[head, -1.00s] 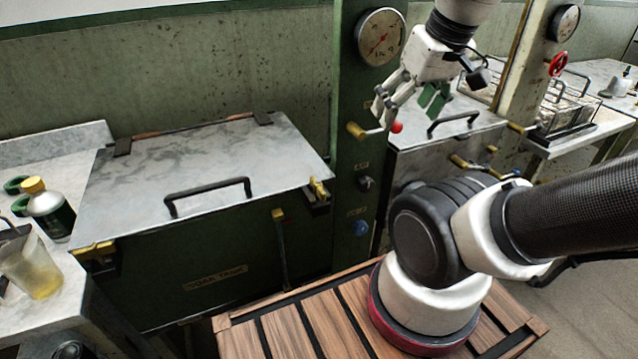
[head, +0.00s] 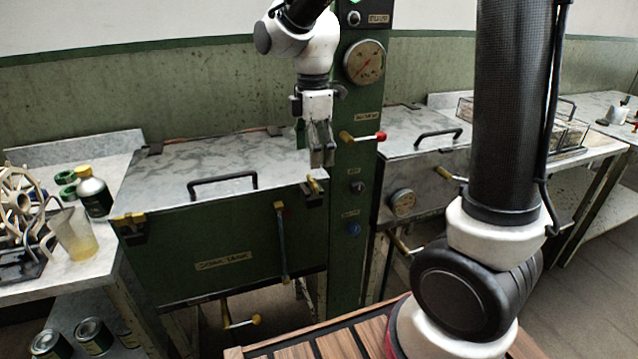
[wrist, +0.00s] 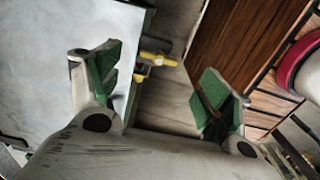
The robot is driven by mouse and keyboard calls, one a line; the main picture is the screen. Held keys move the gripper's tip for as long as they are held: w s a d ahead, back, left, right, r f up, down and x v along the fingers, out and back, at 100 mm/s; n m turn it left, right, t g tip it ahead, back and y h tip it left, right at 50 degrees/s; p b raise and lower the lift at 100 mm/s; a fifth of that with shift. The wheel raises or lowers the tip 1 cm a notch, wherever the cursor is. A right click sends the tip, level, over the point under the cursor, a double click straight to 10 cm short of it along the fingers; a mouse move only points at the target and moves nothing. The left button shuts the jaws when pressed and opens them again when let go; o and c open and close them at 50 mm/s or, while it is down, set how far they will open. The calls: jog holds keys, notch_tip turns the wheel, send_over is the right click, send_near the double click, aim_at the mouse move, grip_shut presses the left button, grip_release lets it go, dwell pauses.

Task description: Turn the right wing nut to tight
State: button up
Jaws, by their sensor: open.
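The right wing nut (head: 314,184) is a small yellow fitting at the front right corner of the soak tank (head: 180,265), beside the lid (head: 205,170). My gripper (head: 321,163) points down just above it, apparently apart from it. In the wrist view, my gripper (wrist: 160,88) is open, its green-padded fingers spread wide with nothing held. A yellow fitting (wrist: 155,59), which looks like the wing nut, shows beyond the fingertips, between them in the picture. In the head view the fingers partly hide the lid's right edge. The left wing nut (head: 130,219) sits at the front left corner.
The lid has a black handle (head: 222,183). A bottle (head: 94,193) and a beaker (head: 74,234) stand on the left bench.

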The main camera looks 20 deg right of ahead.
aim_at(312, 183)
notch_tip(312, 183, down, 7)
jog(key=shift+f, duration=0.1)
dwell(0.3)
jog(key=c, duration=1)
